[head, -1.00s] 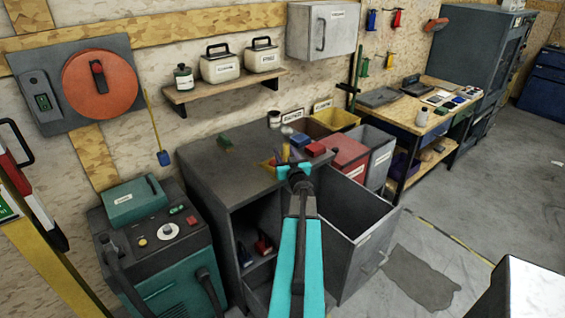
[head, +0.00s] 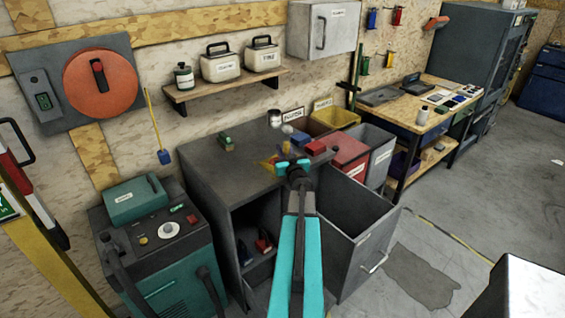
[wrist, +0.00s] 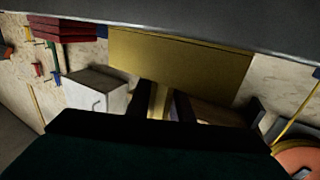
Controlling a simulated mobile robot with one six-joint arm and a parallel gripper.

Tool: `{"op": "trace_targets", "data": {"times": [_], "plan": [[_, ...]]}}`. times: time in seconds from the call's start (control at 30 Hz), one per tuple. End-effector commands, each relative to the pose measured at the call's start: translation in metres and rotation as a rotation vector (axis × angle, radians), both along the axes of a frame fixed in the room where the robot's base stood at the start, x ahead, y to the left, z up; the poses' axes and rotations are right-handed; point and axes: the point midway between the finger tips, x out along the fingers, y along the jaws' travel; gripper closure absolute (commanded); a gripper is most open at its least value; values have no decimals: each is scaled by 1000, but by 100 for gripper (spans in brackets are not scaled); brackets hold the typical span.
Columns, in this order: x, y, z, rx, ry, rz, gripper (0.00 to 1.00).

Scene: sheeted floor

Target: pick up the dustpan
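The dustpan appears to be the yellow object (head: 268,163) on top of the grey cabinet, beside my gripper and partly hidden behind it. In the wrist view a broad yellow panel (wrist: 190,62) fills the upper middle, with a narrow yellow strip showing between my dark fingers. My gripper (head: 293,165) has cyan tips spread apart over the cabinet top; its fingers also show apart in the wrist view (wrist: 165,105). I see no clear sign of a firm grip, and contact with the yellow part is unclear.
The grey cabinet (head: 215,165) has an open drawer (head: 350,205) in front. Red blocks (head: 315,148), a blue block (head: 300,139) and a green item (head: 226,142) lie on top. A red bin (head: 349,152) stands to the right; a green machine (head: 155,250) stands left.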

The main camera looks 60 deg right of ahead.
Motion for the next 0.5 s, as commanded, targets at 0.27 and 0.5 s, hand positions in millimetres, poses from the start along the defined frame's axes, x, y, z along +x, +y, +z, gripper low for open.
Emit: {"op": "trace_targets", "data": {"times": [0.27, 0.5], "plan": [[0, 0, 0, 0, 0, 0, 100], [0, 0, 3, -1, 0, 0, 100]]}}
